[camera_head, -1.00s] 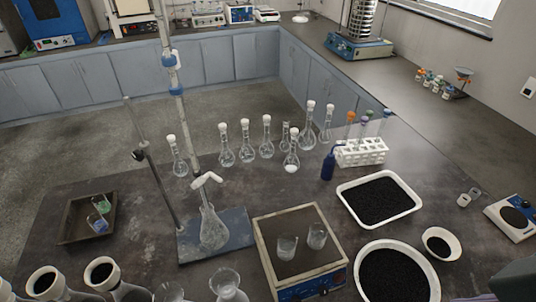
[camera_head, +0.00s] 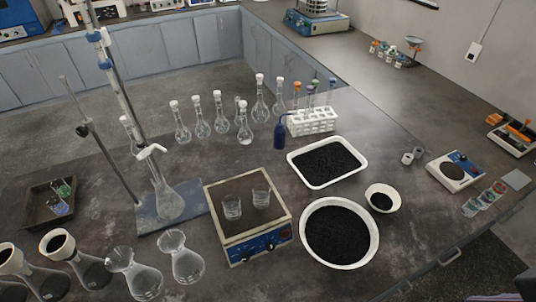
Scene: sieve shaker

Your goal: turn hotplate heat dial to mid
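A square hotplate (camera_head: 248,203) with a dark top and a wooden-looking rim stands on the dark bench in the middle of the view. Two small glass beakers stand on its top, a left beaker (camera_head: 232,207) and a right beaker (camera_head: 261,198). Its blue front panel (camera_head: 258,247) faces me and carries small dark dials. They are too small to read a setting. Neither of my grippers shows clearly. A dark shape is cut off at the lower right edge, and I cannot tell what it is.
A round white bowl (camera_head: 305,240) of black grains stands close right of the hotplate, with a rectangular white tray (camera_head: 290,165) behind it. A flask on a stand base (camera_head: 150,222) is at the left. Several flasks stand at the front left. A small white device (camera_head: 436,169) is at the right.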

